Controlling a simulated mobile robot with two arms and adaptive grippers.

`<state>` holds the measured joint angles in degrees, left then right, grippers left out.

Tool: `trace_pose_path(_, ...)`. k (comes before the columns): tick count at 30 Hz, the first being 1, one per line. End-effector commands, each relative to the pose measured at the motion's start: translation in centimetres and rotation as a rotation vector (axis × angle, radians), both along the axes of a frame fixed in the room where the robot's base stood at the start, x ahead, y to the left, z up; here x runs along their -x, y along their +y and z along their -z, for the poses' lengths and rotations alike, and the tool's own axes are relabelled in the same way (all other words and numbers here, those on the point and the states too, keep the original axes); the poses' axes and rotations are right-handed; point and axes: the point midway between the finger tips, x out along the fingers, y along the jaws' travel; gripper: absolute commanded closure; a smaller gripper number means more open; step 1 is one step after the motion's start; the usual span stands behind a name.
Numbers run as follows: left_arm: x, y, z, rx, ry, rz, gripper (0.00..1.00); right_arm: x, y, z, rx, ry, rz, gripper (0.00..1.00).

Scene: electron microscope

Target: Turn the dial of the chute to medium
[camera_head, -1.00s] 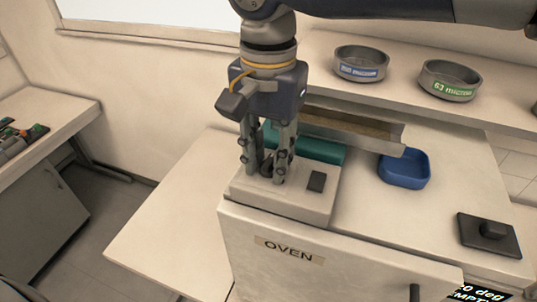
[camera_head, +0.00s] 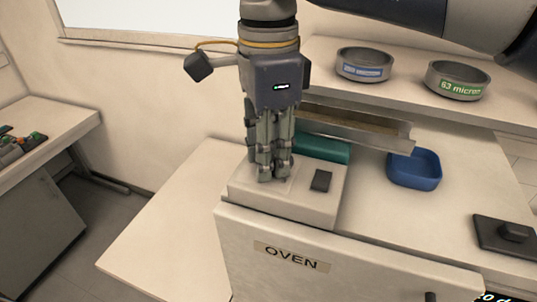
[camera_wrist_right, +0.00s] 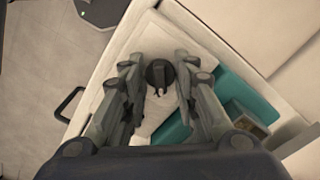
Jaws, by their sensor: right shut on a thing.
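The chute has a metal trough (camera_head: 355,130), a teal part (camera_head: 322,148) and a pale control box (camera_head: 285,203) with a black switch (camera_head: 321,181). The round black dial (camera_wrist_right: 160,73) shows in the right wrist view, between the two fingers. My right gripper (camera_head: 270,176) points straight down over the left part of the control box and is shut on the dial. Its fingers hide the dial in the head view. The right gripper also shows in the wrist view (camera_wrist_right: 160,82). I cannot read the dial's setting. My left gripper is not in view.
Below the control box is a cabinet front labelled OVEN (camera_head: 290,257). A blue tray (camera_head: 414,170) sits under the trough's right end. Two grey sieves, one (camera_head: 364,64) and another (camera_head: 457,80), stand on the shelf behind. A black plate (camera_head: 505,234) lies at right.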

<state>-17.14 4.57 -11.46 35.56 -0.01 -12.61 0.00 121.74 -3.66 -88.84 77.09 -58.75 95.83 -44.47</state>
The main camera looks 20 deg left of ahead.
Motion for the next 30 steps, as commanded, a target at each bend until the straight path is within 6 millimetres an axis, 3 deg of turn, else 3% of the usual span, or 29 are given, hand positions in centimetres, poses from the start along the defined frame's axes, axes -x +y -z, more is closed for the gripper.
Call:
trace_pose_path(9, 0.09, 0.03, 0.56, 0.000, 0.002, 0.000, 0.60, -0.10, 0.08, -0.12, -0.003, -0.004, 0.132, 0.96)
trace_pose_path(26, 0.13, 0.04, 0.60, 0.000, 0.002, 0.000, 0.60, -0.12, 0.08, -0.23, -0.004, -0.003, 0.162, 0.96)
trace_pose_path(27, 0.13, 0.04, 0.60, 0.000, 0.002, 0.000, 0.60, -0.12, 0.08, -0.24, -0.004, -0.004, 0.162, 0.68)
trace_pose_path(29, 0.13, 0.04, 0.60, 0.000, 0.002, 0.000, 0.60, -0.12, 0.08, -0.23, -0.004, -0.003, 0.162, 0.54)
trace_pose_path(30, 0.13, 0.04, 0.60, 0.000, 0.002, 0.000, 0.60, -0.11, 0.07, -0.21, -0.004, -0.003, 0.161, 0.53)
